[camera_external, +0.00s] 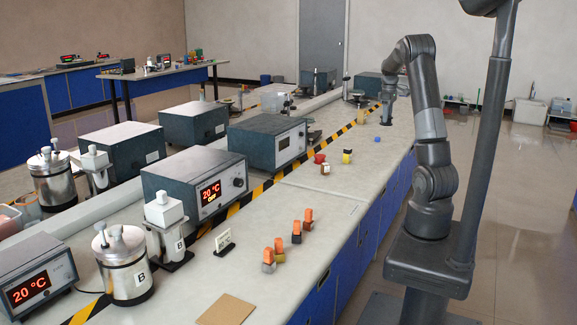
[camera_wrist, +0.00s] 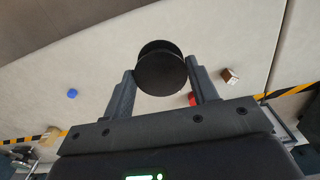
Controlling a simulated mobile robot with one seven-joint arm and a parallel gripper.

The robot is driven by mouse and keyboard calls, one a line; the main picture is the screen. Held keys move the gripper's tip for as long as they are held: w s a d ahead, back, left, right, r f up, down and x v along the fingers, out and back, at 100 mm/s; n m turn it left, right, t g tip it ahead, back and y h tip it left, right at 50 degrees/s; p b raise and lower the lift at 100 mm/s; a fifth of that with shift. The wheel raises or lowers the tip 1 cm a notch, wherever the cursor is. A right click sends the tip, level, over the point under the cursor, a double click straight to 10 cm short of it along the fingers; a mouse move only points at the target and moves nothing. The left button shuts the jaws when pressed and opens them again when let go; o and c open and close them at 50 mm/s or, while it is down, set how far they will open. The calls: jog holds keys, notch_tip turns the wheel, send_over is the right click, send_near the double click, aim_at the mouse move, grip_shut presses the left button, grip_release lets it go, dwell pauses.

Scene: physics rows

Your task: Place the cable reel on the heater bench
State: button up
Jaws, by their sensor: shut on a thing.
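My gripper (camera_wrist: 163,80) is shut on a black round reel (camera_wrist: 160,66), which sits between the two fingers in the wrist view. In the external view my gripper (camera_external: 388,103) hangs over the far part of the long bench (camera_external: 345,205), near its right edge. I cannot tell for sure which surface is the heater bench. Boxes with a red 20 °C display (camera_external: 211,192) stand along the left side of the long bench.
A small blue piece (camera_external: 377,139) lies below my gripper. Small red, yellow and brown pieces (camera_external: 325,169) stand nearer, and several orange-topped pieces (camera_external: 280,248) stand nearer still. Black-yellow tape (camera_external: 262,188) runs along the bench. Clear bench top lies between these groups.

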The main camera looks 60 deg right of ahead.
jog(key=w+a+n, duration=0.4)
jog(key=w+a, duration=0.3)
jog(key=w, duration=0.6)
jog(key=w+a+n, duration=0.4)
jog(key=w+a, duration=0.4)
jog(key=w, duration=0.6)
jog(key=w+a+n, duration=0.3)
jog(key=w+a, duration=0.2)
jog(key=a, duration=0.5)
jog(key=w+a+n, duration=0.3)
jog(key=w+a, duration=0.3)
jog(key=a, duration=0.3)
jog(key=w+a+n, duration=0.3)
jog(key=w+a, duration=0.2)
jog(key=a, duration=0.5)
jog(key=shift+f, duration=11)
jog(key=shift+f, duration=0.1)
